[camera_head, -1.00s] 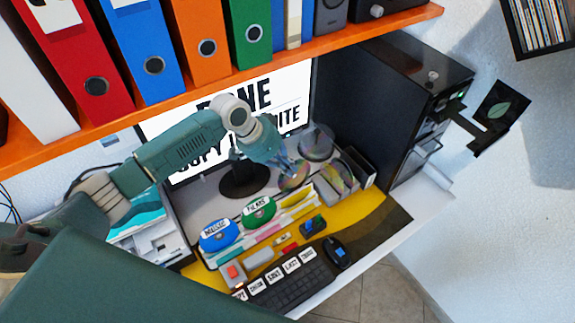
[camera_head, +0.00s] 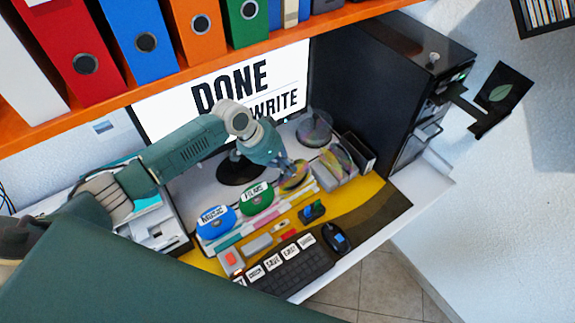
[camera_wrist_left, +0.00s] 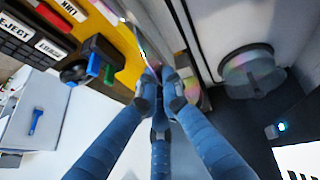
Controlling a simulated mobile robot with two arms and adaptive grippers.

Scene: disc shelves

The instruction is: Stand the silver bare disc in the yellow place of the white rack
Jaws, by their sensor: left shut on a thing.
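The silver bare disc (camera_head: 296,178) shows rainbow glints. My left gripper (camera_head: 284,168) is shut on it from above, over the right end of the white rack (camera_head: 232,232). In the left wrist view the gripper fingers (camera_wrist_left: 160,85) close on the disc (camera_wrist_left: 143,38), which is seen nearly edge-on. The white rack holds a blue disc labelled MUSIC (camera_head: 215,222) and a green disc labelled FILMS (camera_head: 257,197), both standing. Coloured strips mark its places. The gripper and disc partly hide the right end, and I cannot tell whether the disc touches the rack. My right gripper is out of view.
A grey holder with discs (camera_head: 338,165) stands close right of the gripper, with a disc spindle (camera_head: 314,130) behind. The monitor (camera_head: 225,95) and black computer tower (camera_head: 375,85) bound the back. A keyboard (camera_head: 290,272) and mouse (camera_head: 337,239) lie in front.

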